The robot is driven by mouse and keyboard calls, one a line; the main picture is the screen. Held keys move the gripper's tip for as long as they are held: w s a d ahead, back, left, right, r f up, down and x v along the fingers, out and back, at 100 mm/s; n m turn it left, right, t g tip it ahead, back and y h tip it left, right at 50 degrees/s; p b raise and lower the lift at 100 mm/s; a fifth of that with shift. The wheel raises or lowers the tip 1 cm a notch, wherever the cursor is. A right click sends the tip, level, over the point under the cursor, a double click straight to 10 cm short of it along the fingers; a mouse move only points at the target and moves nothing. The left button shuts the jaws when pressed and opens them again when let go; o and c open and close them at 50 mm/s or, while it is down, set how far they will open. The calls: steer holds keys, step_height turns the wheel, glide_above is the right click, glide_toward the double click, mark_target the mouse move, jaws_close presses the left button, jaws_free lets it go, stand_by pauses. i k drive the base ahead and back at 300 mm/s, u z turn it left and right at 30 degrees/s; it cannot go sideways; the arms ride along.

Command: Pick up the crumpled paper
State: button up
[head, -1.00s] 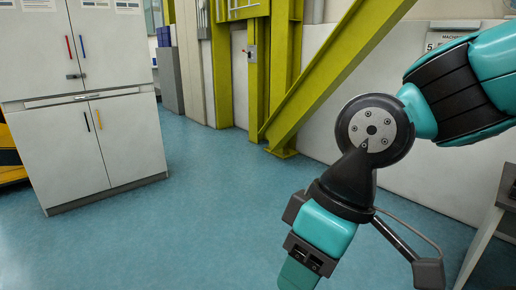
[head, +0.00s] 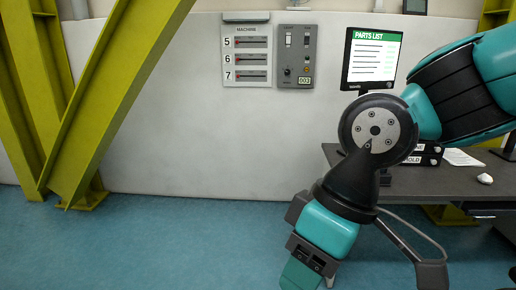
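A small white crumpled lump that looks like the crumpled paper (head: 485,179) lies on the dark desk (head: 405,182) at the right of the head view. My gripper (head: 300,280) hangs at the bottom centre, in front of the floor and well to the left of the lump. Its fingertips are cut off by the lower edge of the picture, so I cannot see whether it is open or shut.
A flat white sheet (head: 461,157) and black binders (head: 428,153) lie on the desk, with a PARTS LIST screen (head: 372,60) above. A yellow-green beam (head: 115,100) stands left. Blue floor (head: 180,235) is clear before the white wall (head: 170,110).

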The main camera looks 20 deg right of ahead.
mark_target(485, 178)
steer(key=z, duration=1.1)
steer(key=i, duration=1.7)
steer(key=z, duration=0.85)
steer(key=i, duration=0.9)
steer(key=z, duration=0.1)
